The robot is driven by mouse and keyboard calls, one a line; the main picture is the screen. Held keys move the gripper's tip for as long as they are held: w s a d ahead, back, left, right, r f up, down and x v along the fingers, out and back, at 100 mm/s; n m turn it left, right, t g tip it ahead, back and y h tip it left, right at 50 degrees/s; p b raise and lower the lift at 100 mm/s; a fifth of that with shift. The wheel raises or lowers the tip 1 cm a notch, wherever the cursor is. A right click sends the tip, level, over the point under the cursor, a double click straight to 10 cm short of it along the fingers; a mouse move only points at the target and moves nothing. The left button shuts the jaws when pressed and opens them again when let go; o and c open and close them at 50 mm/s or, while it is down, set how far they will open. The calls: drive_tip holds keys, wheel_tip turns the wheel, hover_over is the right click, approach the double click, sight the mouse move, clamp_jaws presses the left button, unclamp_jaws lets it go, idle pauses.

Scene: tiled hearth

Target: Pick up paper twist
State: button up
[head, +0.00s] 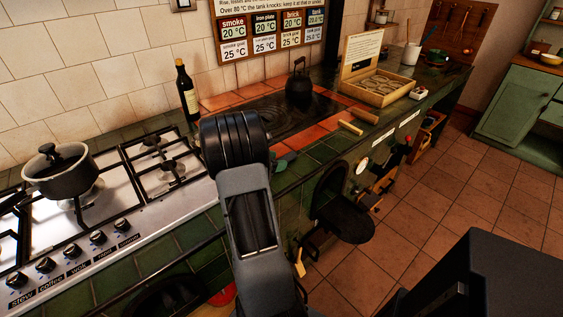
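I cannot make out a paper twist for certain. Two small pale tan pieces lie on the tiled counter right of the dark hotplate: a stick-like piece (350,127) and a longer one (364,115) behind it. They are too small to tell whether they are paper or wood. A small box (418,92) with whitish contents stands further right. My dark grey arm rises through the middle of the view over the counter edge. Its gripper fingers do not show, and the arm hides part of the counter behind it.
A steel gas hob (110,215) with a lidded pot (60,172) is at left. A dark bottle (187,92) stands by the wall. A black kettle (299,84) sits on the hotplate (268,115). An open stove door (343,217) juts out. Tiled floor (455,190) is clear at right.

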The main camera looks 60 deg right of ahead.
drive_tip(key=c, duration=0.8)
drive_tip(key=shift+r, duration=0.1)
